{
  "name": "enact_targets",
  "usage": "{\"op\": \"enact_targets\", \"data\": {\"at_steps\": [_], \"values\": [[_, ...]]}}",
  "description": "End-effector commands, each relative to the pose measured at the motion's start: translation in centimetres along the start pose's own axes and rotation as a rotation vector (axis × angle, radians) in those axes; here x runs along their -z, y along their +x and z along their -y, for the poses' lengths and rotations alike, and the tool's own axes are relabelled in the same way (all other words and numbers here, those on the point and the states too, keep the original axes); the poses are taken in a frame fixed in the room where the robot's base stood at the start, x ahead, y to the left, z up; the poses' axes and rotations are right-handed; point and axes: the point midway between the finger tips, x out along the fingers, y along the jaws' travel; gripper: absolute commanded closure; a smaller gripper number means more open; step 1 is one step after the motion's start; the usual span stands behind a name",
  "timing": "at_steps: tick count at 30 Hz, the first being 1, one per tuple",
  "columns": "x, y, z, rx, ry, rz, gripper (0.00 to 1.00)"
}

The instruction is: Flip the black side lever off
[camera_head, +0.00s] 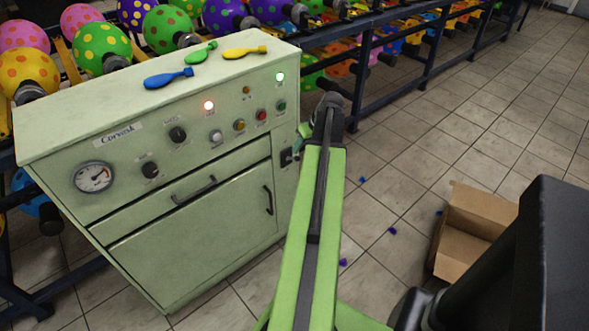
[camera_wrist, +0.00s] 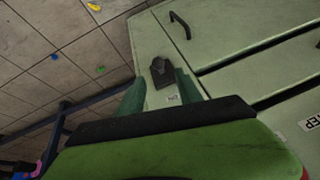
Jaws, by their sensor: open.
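The black side lever (camera_wrist: 161,70) sits on a dark plate on the pale green machine's narrow side panel. In the wrist view it lies between and just ahead of the dark green fingertips of my gripper (camera_wrist: 160,88). The gripper is open with nothing between its fingers, and I see no clear contact with the lever. In the head view the lever (camera_head: 287,157) shows small at the cabinet's right edge, and my gripper (camera_head: 304,137) is beside it, mostly hidden behind my arm. Whether the lever is on or off is hard to tell.
Deflated balloons lie on top. A conveyor rack (camera_head: 430,65) runs behind. An open cardboard box (camera_head: 470,230) stands on the tiled floor at right.

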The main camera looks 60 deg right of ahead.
Motion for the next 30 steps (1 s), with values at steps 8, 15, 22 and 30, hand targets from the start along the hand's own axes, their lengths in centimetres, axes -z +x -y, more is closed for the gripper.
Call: {"op": "enact_targets", "data": {"at_steps": [8,15,22,30], "values": [[-0.3,6.9,-0.3,-0.001,0.001,0.000,0.58],[-0.1,9.1,-0.2,-0.002,0.002,-0.001,0.58],[0.0,9.1,-0.2,-0.002,0.003,-0.001,0.58],[-0.1,9.0,-0.2,-0.002,0.003,-0.001,0.82]]}}
